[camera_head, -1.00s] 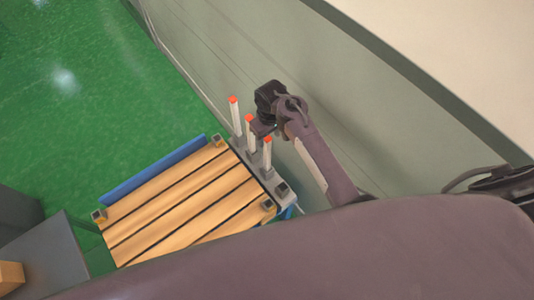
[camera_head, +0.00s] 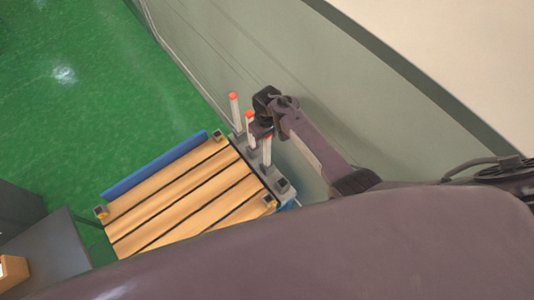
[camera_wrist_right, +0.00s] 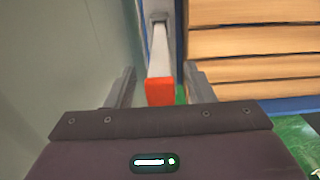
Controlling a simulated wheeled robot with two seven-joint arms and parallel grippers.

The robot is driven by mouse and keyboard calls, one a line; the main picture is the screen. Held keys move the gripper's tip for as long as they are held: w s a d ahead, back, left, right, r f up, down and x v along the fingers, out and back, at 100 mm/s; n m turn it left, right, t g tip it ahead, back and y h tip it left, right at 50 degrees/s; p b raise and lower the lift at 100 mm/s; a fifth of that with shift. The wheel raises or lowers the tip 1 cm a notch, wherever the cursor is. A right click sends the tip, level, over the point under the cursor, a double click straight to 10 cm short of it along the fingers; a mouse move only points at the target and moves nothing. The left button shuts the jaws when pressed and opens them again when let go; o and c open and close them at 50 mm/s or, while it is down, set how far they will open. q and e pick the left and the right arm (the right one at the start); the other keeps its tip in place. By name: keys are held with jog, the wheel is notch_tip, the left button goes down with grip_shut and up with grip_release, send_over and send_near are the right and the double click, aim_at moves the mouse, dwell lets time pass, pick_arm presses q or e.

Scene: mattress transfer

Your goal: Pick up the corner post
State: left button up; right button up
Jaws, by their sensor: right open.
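Three upright white corner posts with orange-red tops stand in a row on a grey rack: a far one (camera_head: 235,112), a middle one (camera_head: 251,134) and a near one (camera_head: 267,152). My right gripper (camera_head: 258,130) is beside the middle post. In the right wrist view, one post with a red tip (camera_wrist_right: 160,92) lies between the two spread fingers of the gripper (camera_wrist_right: 163,80), with a gap on each side. It looks like the middle post, but I cannot tell for certain. My left gripper is not in view.
A slatted wooden bed base (camera_head: 185,200) adjoins the rack (camera_head: 278,182), with small brackets at its corners and a blue rail (camera_head: 155,165) along its far side. A grey-green wall (camera_head: 330,100) rises close behind the posts. Green floor (camera_head: 70,110) is open at left.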

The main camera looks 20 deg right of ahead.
jog(key=shift+c, duration=0.5)
grip_shut()
